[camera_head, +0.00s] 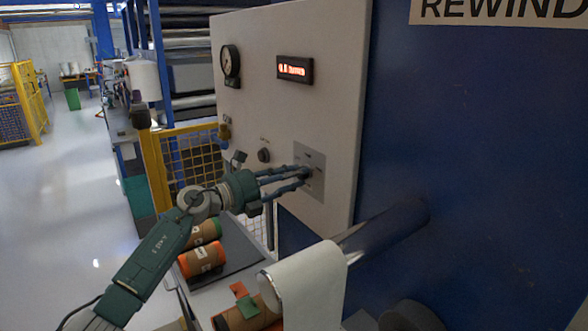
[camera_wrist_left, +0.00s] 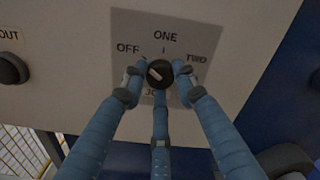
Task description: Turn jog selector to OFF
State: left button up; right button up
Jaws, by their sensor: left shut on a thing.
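The jog selector (camera_wrist_left: 160,72) is a small black round knob on a grey label plate (camera_wrist_left: 128,25) marked OFF, ONE and TWO. A lower word, partly hidden, starts with "JO". The knob's pale pointer mark slants to the upper left, roughly towards OFF. My left gripper (camera_wrist_left: 160,76) has its three blue fingers closed around the knob, from left, right and below. In the head view my left gripper (camera_head: 303,174) reaches the same plate (camera_head: 318,160) on the pale panel, its fingertips largely hiding the knob. My right gripper is out of view.
Another black knob (camera_head: 264,155) sits left of the plate, with a gauge (camera_head: 230,62) and a lit red display (camera_head: 295,69) above. Below are orange and green rolls (camera_head: 201,259) and a white roll (camera_head: 310,288) on a metal shaft. A yellow mesh guard (camera_head: 187,165) stands behind.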

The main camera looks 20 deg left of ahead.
pick_arm(q)
jog(key=shift+a+r+n+p, duration=0.2)
jog(key=shift+r+n+p, duration=0.25)
jog(key=shift+n, duration=0.25)
jog(key=o, duration=1)
jog(key=shift+w, duration=0.1)
jog(key=shift+o, duration=0.7)
jog(key=shift+f, duration=0.25)
jog(key=v, duration=1.2)
